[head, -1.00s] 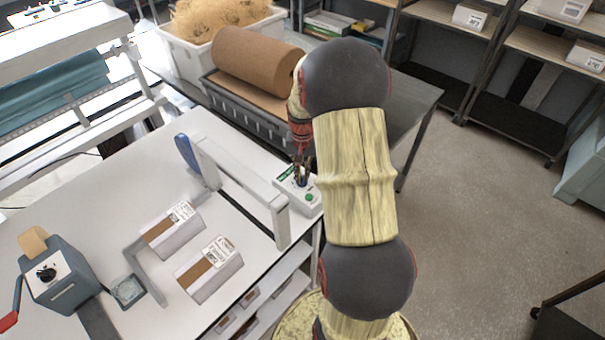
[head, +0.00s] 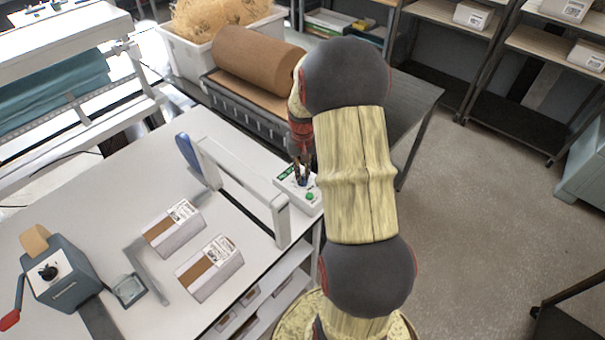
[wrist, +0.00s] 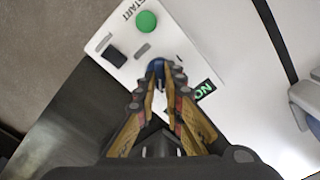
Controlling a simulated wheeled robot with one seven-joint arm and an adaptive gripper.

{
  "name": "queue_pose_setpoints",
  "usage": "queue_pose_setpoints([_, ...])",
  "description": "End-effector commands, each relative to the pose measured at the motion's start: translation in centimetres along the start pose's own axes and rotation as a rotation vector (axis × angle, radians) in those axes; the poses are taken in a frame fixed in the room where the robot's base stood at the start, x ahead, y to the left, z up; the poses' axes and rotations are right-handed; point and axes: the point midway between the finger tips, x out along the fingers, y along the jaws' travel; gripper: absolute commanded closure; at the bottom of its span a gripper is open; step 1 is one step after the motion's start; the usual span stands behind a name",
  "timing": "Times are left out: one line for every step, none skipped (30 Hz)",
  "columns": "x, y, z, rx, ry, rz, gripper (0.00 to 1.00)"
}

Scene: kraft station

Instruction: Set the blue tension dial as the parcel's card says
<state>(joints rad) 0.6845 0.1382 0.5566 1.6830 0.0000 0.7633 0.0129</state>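The blue tension dial (wrist: 157,66) is on a white control box (wrist: 180,50) and shows partly in the wrist view, at my fingertips. My gripper (wrist: 163,80) points down at it, its fingers on either side with a narrow gap between them. Whether they press on the dial cannot be told. In the head view my gripper (head: 303,178) is low over the control box (head: 311,198), mostly covering the dial. Two parcels (head: 172,230) (head: 209,268) with printed white labels lie on the table; the print is too small to read.
The control box has a green START button (wrist: 146,21), a black switch (wrist: 115,55) and a green label (wrist: 203,90). A grey frame with a white bar (head: 240,188) stands close left of it. A tape dispenser (head: 62,280) stands front left. A brown paper roll (head: 258,62) lies behind.

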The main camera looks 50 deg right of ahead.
Motion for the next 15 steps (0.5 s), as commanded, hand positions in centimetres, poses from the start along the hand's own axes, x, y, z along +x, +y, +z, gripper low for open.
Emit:
queue_pose_setpoints([-0.03, 0.0, -0.03, 0.0, 0.001, 0.0, 0.87])
queue_pose_setpoints([-0.03, 0.0, -0.03, 0.0, 0.001, 0.0, 0.85])
queue_pose_setpoints([-0.03, 0.0, -0.02, 0.0, 0.001, 0.0, 0.83])
queue_pose_setpoints([-0.02, 0.0, -0.02, 0.0, 0.0, 0.0, 0.81])
queue_pose_setpoints([-0.02, 0.0, -0.01, 0.0, 0.0, 0.0, 0.79])
queue_pose_setpoints([-0.01, 0.0, -0.01, 0.0, 0.0, 0.0, 0.77])
queue_pose_setpoints([-0.01, 0.0, 0.0, 0.0, 0.0, 0.0, 0.75])
queue_pose_setpoints([-0.01, 0.0, 0.0, 0.0, 0.0, 0.0, 0.73])
queue_pose_setpoints([0.0, 0.0, 0.01, 0.0, 0.0, 0.0, 0.73])
queue_pose_setpoints([0.0, 0.0, 0.01, 0.0, 0.0, 0.0, 0.73])
queue_pose_setpoints([0.01, 0.0, 0.01, 0.0, 0.0, 0.0, 0.73])
queue_pose_setpoints([0.01, 0.0, 0.01, 0.001, 0.0, 0.0, 0.73])
queue_pose_setpoints([0.01, 0.0, 0.02, 0.001, 0.0, 0.0, 0.73])
queue_pose_setpoints([0.01, 0.0, 0.02, 0.001, -0.001, 0.0, 0.73])
queue_pose_setpoints([0.01, 0.01, 0.02, 0.001, -0.001, 0.0, 0.73])
